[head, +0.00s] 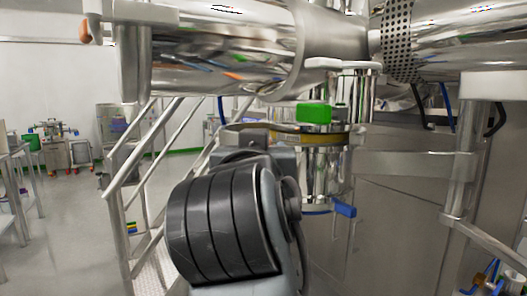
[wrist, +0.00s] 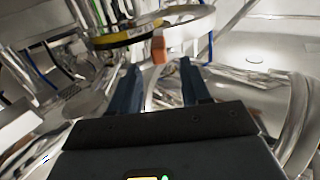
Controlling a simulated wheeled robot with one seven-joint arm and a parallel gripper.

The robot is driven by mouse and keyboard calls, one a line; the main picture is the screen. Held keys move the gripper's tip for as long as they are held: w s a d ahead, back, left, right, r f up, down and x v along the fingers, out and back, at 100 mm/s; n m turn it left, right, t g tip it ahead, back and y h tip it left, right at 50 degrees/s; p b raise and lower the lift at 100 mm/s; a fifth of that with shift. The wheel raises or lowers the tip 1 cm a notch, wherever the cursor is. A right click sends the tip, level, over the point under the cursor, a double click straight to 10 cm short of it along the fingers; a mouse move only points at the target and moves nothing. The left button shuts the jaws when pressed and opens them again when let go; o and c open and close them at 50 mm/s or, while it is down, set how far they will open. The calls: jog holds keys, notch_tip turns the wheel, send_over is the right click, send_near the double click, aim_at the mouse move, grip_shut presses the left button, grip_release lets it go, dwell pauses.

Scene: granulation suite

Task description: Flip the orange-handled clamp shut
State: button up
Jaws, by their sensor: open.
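In the wrist view, a small orange handle (wrist: 158,47) sits at the lower edge of a pale metal ring clamp (wrist: 190,27) with a yellow band. My gripper (wrist: 158,68) is open, with its two dark fingers on either side of the handle in the picture. The handle shows just beyond the fingertips; I cannot tell if either finger touches it. The yellow-banded ring (head: 308,138) also shows in the head view, around a steel column. There my own arm covers my gripper, and I do not see the handle on that ring. How far the clamp stands open is unclear.
A green block (head: 313,113) sits just above the ring and a blue handle (head: 345,209) lower on the column. A big steel cylinder (head: 220,50) crosses above. A metal post (head: 460,180) stands at right, stair rails (head: 140,150) at left. Open floor (head: 60,240) lies far left.

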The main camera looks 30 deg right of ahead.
jog(key=shift+s+a, duration=0.15)
jog(key=shift+s, duration=0.05)
